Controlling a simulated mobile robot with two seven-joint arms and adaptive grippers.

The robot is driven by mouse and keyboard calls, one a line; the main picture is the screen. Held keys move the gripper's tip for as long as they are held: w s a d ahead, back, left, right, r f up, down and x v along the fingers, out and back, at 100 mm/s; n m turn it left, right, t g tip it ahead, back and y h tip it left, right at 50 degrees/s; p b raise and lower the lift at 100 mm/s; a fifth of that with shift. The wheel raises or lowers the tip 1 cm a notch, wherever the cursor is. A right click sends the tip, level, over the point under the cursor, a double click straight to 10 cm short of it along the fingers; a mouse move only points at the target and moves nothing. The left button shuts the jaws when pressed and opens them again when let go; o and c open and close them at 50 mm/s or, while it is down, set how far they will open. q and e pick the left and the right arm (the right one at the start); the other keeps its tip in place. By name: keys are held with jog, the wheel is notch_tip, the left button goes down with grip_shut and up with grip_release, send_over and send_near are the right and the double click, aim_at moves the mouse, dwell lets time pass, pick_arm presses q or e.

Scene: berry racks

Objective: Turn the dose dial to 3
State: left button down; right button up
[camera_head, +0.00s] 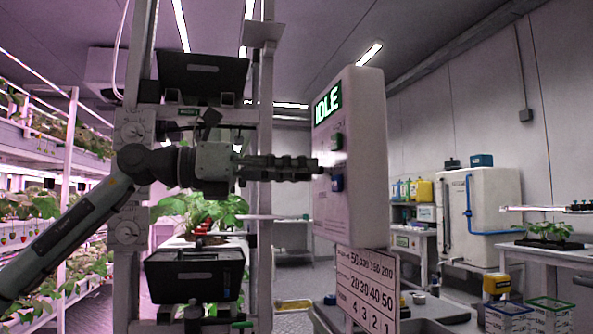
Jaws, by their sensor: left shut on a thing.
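A card with rows of numbers (368,288) sits below the box. My right gripper is not in view.
Two round dials, upper (132,131) and lower (127,232), sit on the grey post behind my left arm. Dark bins (195,274) and strawberry plants stand behind the arm.

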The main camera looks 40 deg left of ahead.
pick_arm(q)
jog(key=m, duration=0.4)
jog(key=shift+m, duration=1.7)
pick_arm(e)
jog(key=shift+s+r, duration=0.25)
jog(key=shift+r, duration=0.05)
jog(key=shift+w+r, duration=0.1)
pick_arm(q)
jog(key=c, duration=1.2)
grip_release()
jog(key=v, duration=1.2)
